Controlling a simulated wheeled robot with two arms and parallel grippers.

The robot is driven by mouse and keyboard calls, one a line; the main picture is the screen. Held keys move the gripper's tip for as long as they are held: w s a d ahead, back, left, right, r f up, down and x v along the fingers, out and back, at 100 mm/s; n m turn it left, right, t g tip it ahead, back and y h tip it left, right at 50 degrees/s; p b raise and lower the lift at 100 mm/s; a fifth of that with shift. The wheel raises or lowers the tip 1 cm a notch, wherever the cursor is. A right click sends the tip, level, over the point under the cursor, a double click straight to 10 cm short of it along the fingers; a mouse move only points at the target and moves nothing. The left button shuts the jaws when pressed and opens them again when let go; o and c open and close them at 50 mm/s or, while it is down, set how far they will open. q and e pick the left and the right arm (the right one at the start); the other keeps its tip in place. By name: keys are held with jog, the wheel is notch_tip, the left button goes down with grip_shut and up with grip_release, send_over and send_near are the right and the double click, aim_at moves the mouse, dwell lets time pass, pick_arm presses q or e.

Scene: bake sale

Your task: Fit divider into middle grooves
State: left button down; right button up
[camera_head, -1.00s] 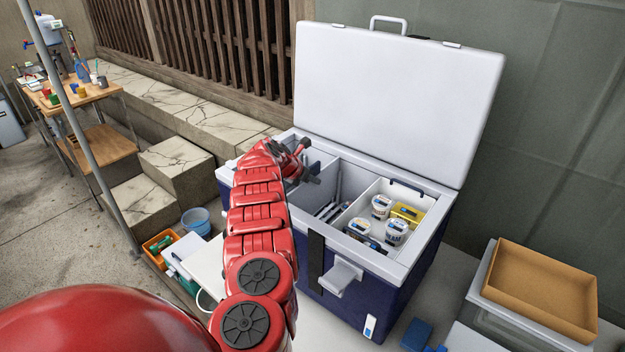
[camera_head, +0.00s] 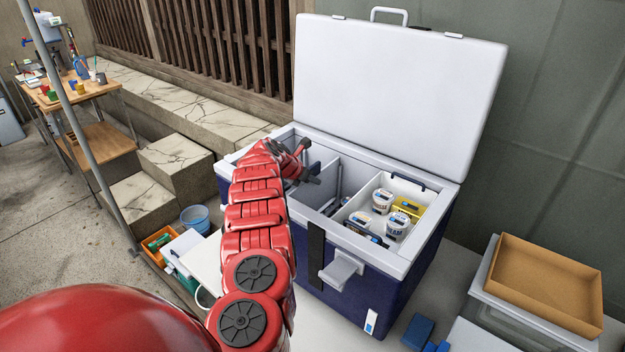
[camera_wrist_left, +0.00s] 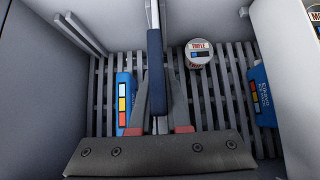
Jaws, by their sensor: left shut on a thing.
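The cooler (camera_head: 388,268) is dark blue with white walls, its white lid (camera_head: 395,90) standing open. My left gripper (camera_head: 308,176) is inside its left part, seen from behind my red arm. In the left wrist view the gripper (camera_wrist_left: 158,95) is shut on the divider (camera_wrist_left: 156,60), a thin panel seen edge-on with a dark blue strip on its top edge. The divider points away from me above a slatted grey floor. Upright ridges (camera_wrist_left: 82,32) show on the wall to its left. Its lower edge and whether it sits in grooves cannot be told. My right gripper is not in view.
A tub (camera_wrist_left: 199,53) and a blue pack (camera_wrist_left: 124,98) lie on the slatted floor, either side of the divider. The cooler's right compartment holds white tubs (camera_head: 397,224) and a yellow pack (camera_head: 409,208). An orange tray (camera_head: 545,285) stands at the right.

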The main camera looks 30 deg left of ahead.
aim_at(301, 185)
pick_arm(q)
jog(key=shift+f+b, duration=0.95)
jog(key=shift+f, duration=0.15)
jog(key=c, duration=0.8)
grip_release()
jog(key=shift+s+r, duration=0.1)
jog(key=shift+r, duration=0.05)
jog(key=p+v, duration=0.3)
jog(key=v, duration=0.5)
jog(key=shift+d+r, duration=0.1)
jog(key=shift+r, duration=0.2)
jog(key=p+v, duration=0.8)
jog(key=p, duration=0.7)
jog(key=shift+s+r, duration=0.1)
jog(key=shift+s, duration=0.05)
jog(key=shift+s+p, duration=0.3)
jog(key=shift+p, duration=0.3)
